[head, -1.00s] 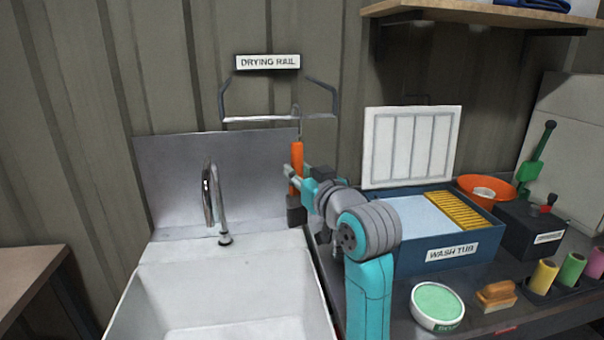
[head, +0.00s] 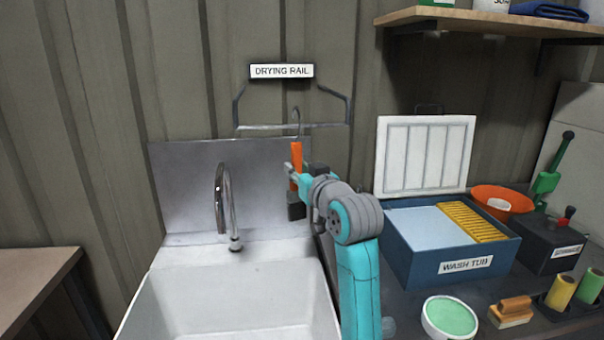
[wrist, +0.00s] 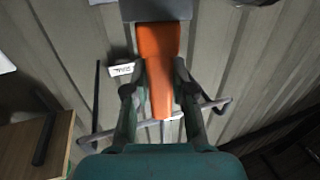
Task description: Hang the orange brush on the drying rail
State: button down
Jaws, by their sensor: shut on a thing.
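The orange brush (head: 296,158) hangs head down in my gripper (head: 294,176), with its dark bristle block (head: 296,208) at the bottom and a thin hook (head: 297,117) at the top. In the wrist view the orange handle (wrist: 159,60) lies between the two fingers of my gripper (wrist: 160,92), which are shut on it. In the head view the hook's top overlaps the bar's line. I cannot tell whether the hook touches the bar. The bar also shows in the wrist view (wrist: 205,106).
The white sink (head: 235,290) and its faucet (head: 222,200) are below and left. The blue wash tub (head: 415,265) with a raised white lid (head: 423,155) stands right. A green-topped tub (head: 449,318) is in front. A shelf (head: 490,22) juts out at upper right.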

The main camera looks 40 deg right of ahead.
jog(key=shift+x, duration=0.95)
jog(key=shift+f, duration=1.5)
jog(key=c, duration=0.9)
grip_release()
jog(key=v, duration=1.2)
